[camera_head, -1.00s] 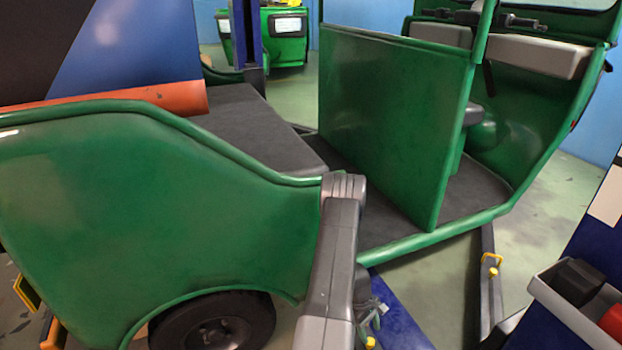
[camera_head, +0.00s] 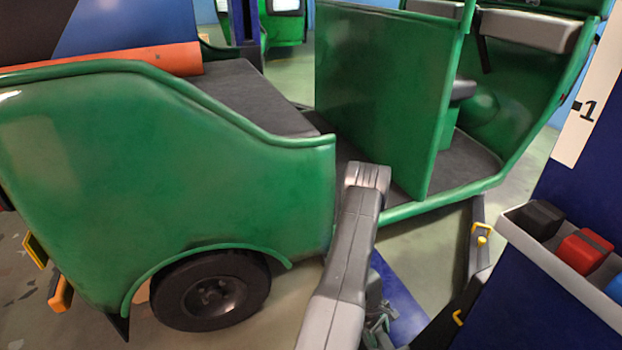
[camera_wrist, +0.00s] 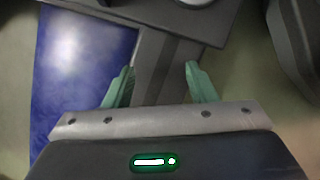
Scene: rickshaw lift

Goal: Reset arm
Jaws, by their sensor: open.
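My gripper (camera_wrist: 160,82) shows in the wrist view with its two green fingers spread apart and nothing between them. Beyond the fingers lie a dark grey beam and a blue floor plate (camera_wrist: 80,60). In the head view my grey arm stands in front of the green rickshaw (camera_head: 150,170), and my gripper (camera_head: 385,318) hangs low beside the arm, small and partly hidden. The rickshaw's rear wheel (camera_head: 210,290) is to the left of my arm.
A blue lift column (camera_head: 560,200) stands close on the right, with a grey tray (camera_head: 560,265) holding a black, a red and a blue block. A dark lift arm (camera_head: 478,240) with yellow handles reaches under the rickshaw. Bare floor (camera_head: 425,255) shows between them.

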